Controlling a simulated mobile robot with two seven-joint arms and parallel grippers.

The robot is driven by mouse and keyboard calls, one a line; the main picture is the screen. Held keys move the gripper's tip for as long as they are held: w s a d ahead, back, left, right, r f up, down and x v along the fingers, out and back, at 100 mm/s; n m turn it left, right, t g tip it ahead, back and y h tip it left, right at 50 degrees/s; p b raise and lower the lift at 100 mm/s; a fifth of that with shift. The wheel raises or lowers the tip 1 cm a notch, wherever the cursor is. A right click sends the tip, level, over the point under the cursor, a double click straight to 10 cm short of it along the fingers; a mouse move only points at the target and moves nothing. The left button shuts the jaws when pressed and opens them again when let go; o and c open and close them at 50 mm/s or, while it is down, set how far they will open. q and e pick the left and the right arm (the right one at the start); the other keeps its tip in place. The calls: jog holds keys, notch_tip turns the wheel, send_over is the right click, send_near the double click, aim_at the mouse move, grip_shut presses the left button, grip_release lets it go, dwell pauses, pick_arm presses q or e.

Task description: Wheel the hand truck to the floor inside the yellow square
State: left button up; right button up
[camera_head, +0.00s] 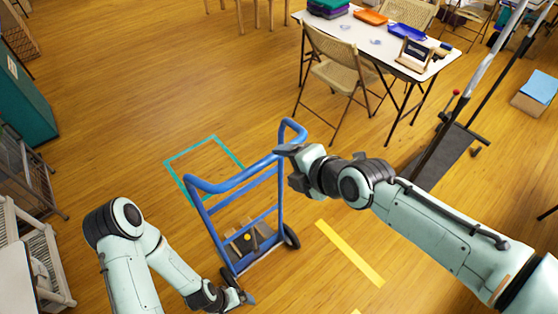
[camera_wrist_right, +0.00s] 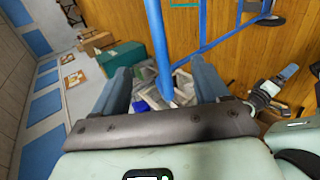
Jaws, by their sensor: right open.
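The blue hand truck (camera_head: 224,225) stands on the wood floor at the middle of the head view, with dark wheels at its base. Yellow tape (camera_head: 349,252), part of the yellow square, lies on the floor to its right; the rest of the square is hidden or out of frame. My right gripper (camera_head: 285,166) is open at the truck's upper right side. In the right wrist view a blue bar of the hand truck (camera_wrist_right: 157,45) shows between the spread fingers (camera_wrist_right: 162,88); contact is unclear. My left gripper (camera_head: 243,297) is low, near the truck's base, and its jaws are unclear.
A teal taped outline (camera_head: 226,148) lies behind the hand truck. A folding chair (camera_head: 337,72) and a white table (camera_head: 372,48) with trays stand at the back right. A dark platform cart (camera_head: 447,155) is at right. Shelving (camera_head: 40,262) stands at left. Open floor lies at upper left.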

aim_at(268, 164)
jog(key=x, duration=0.5)
jog(key=shift+w+f, duration=0.1)
jog(key=shift+f, duration=0.1)
jog(key=b+x, duration=0.3)
jog(key=shift+s+a+f, duration=0.2)
jog(key=shift+a+f, duration=0.05)
jog(key=shift+f, duration=0.05)
jog(key=shift+b+x, duration=0.45)
jog(key=shift+x, duration=0.55)
pick_arm(q)
jog(key=s+f, duration=0.5)
jog(key=shift+f+g, duration=0.25)
jog(key=shift+g, duration=0.05)
pick_arm(e)
jog(key=shift+w+a, duration=0.15)
jog(key=shift+w, duration=0.3)
jog(key=shift+w, duration=0.1)
jog(key=shift+c, duration=0.3)
grip_shut()
